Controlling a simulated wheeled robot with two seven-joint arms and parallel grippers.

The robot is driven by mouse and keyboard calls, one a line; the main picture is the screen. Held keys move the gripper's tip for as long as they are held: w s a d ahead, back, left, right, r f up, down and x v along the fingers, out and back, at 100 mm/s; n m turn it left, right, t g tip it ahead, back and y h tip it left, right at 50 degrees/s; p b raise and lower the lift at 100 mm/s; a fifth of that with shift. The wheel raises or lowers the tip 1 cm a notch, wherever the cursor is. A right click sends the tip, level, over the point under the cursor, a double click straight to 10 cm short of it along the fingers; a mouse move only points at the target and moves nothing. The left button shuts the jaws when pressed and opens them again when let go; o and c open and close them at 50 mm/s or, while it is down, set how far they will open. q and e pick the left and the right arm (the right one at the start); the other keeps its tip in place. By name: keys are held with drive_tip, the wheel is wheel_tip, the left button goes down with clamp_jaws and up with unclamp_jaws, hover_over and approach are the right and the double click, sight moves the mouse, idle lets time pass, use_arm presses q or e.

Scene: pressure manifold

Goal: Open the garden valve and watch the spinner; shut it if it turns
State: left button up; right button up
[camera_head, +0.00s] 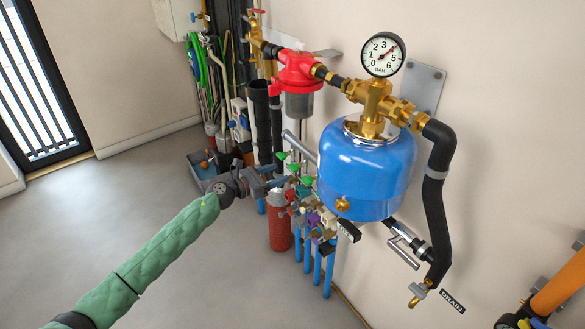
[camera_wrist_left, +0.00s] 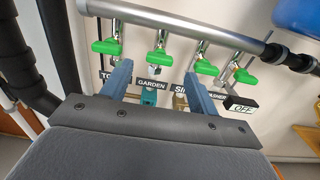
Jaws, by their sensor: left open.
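Several green valve handles sit in a row under a grey pipe. The garden valve's green handle (camera_wrist_left: 158,57) is second from the left in the left wrist view, above the GARDEN label (camera_wrist_left: 152,86); it looks crosswise to its valve body. A teal fitting (camera_wrist_left: 150,97) below the label is partly hidden by my gripper. I cannot tell whether it is the spinner or whether anything turns. My left gripper (camera_wrist_left: 158,84) is open, its fingers apart on either side of the GARDEN label; contact is unclear. In the head view, my left gripper (camera_head: 277,177) is beside the valve row. My right gripper is not in view.
A blue tank (camera_head: 366,172) with a gauge (camera_head: 383,54) reading about 4 bar hangs right of the valves. An OFF tag (camera_wrist_left: 240,104) hangs at the row's right. A red filter (camera_head: 298,72) is above. Open floor (camera_head: 110,205) lies left.

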sight(290, 168)
use_arm(q)
drive_tip(key=shift+x, duration=3.45)
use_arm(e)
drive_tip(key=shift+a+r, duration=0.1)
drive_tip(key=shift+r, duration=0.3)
use_arm(q)
drive_tip(key=c, duration=1)
drive_tip(key=shift+p, duration=0.3)
